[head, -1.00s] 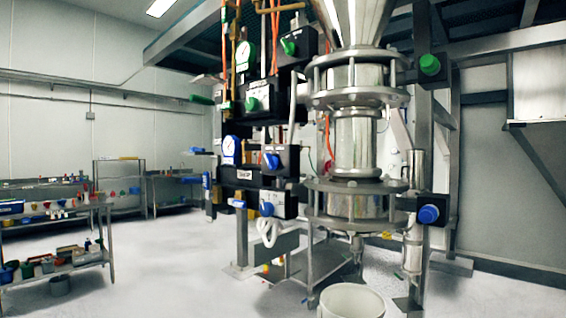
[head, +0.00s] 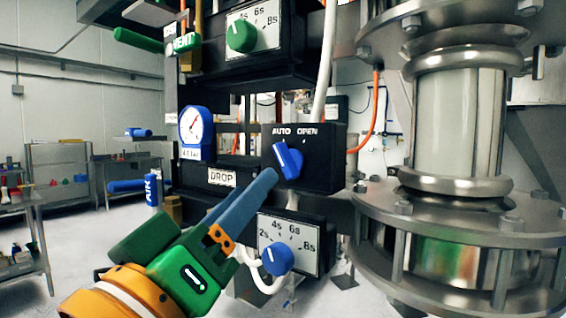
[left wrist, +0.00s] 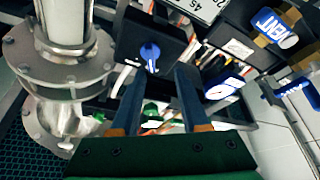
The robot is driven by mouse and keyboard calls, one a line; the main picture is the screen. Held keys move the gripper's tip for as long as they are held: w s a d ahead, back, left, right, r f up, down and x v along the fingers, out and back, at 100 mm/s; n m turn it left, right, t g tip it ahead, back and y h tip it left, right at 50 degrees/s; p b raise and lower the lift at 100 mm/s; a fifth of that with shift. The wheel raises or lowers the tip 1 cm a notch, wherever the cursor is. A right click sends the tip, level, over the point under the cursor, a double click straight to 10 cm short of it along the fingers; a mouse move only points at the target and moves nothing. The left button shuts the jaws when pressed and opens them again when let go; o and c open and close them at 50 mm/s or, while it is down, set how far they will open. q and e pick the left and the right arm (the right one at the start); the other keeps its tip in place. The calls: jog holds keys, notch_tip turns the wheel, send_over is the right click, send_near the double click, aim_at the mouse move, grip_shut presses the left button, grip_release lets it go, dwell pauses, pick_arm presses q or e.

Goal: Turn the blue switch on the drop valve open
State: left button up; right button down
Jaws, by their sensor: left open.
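The blue switch (head: 288,160) is on the black box of the panel labelled DROP, under the words AUTO and OPEN. Its handle slants up and left, toward AUTO. My left gripper (head: 266,178) is in front of the box, just below and left of the switch, with its fingers pointing up at it. In the left wrist view the blue switch (left wrist: 150,55) lies just beyond the fingertips of the open, empty left gripper (left wrist: 160,72), between them. I cannot tell whether a finger touches it. My right gripper is not in view.
A blue timer knob (head: 278,258) sits below the switch and a green knob (head: 241,37) above. A blue gauge (head: 196,132) and blue lever handles are at left. The steel sifter column (head: 458,125) with wide flanges stands close on the right.

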aim_at(281, 160)
pick_arm(q)
jog(key=w+d+r+p, duration=0.2)
jog(key=w+d, duration=0.1)
jog(key=shift+w+d+r+p, duration=0.2)
jog(key=shift+w+r+p, duration=0.1)
jog(key=shift+r+p, duration=0.1)
jog(key=shift+w+a+f, duration=0.2)
jog(key=shift+w, duration=0.15)
jog(key=shift+s+r, duration=0.1)
jog(key=shift+s, duration=0.1)
grip_shut()
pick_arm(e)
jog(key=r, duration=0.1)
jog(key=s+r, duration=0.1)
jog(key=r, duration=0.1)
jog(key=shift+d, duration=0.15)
